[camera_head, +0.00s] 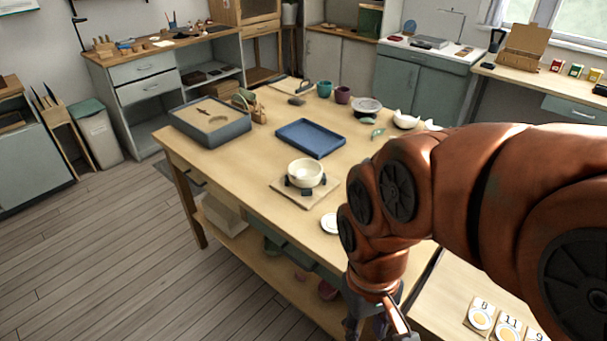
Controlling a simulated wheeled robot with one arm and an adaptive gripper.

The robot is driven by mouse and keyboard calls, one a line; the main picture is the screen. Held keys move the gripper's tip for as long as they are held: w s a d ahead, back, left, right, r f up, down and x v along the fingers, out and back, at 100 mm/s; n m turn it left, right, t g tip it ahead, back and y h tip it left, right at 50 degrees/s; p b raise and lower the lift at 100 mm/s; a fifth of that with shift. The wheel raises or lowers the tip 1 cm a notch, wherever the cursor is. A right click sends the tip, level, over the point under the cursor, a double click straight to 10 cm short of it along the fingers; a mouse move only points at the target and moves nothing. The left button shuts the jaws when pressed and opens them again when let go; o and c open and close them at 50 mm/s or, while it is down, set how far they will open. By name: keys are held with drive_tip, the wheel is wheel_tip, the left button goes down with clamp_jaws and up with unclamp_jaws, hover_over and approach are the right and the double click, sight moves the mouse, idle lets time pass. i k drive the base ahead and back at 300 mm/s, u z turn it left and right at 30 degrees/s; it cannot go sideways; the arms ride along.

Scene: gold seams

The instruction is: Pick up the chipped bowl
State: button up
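A cream bowl (306,173) sits upright in dark supports on a square wooden board (290,196), near the front of the big table. No chip can be made out on it at this size. A white bowl-like piece (405,121) with an uneven rim lies at the table's far right; I cannot tell which of these is the chipped bowl. My gripper (380,328) hangs low at the bottom, in front of the table's right part, apart from both. Its fingertips are cut off by the frame edge, so its opening is hidden.
The wooden table (240,165) bears a blue tray (311,138), a grey box (210,121), two cups (326,89) and a lidded dish (367,105). My arm hides the table's right side. Numbered cards (480,317) lie at lower right. Floor (110,260) at left is clear.

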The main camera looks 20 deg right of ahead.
sight(302, 173)
drive_tip(key=k, duration=0.55)
drive_tip(key=u, duration=0.8)
drive_tip(key=i, duration=1.3)
drive_tip(key=z, duration=0.8)
